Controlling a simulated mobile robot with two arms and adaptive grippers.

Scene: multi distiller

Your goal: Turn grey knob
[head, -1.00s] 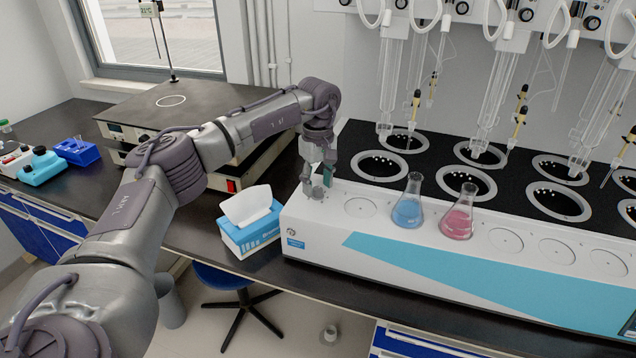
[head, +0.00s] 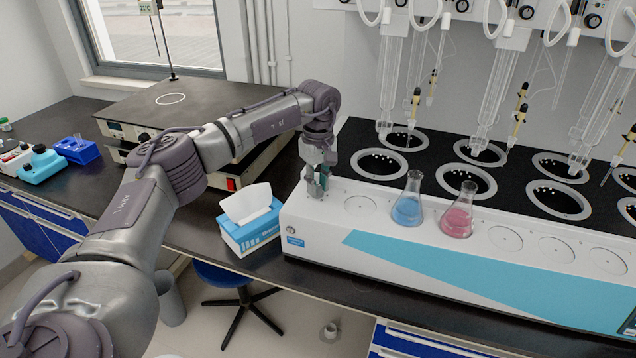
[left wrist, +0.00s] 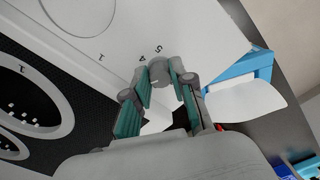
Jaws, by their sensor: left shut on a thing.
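The grey knob (left wrist: 159,74) sits on the white top of the multi distiller (head: 380,226), at its left end. It is a small round knob beside printed marks in the left wrist view. My left gripper (left wrist: 160,88) is shut on the knob, with one green-padded finger on each side of it. In the head view my left gripper (head: 317,190) points down at that corner and mostly hides the knob. My right gripper is not in view.
A blue tissue box (head: 250,232) stands just left of the distiller. A blue flask (head: 408,204) and a pink flask (head: 458,214) stand on the distiller's white ledge, right of my gripper. Glass tubes hang above black wells (head: 380,165).

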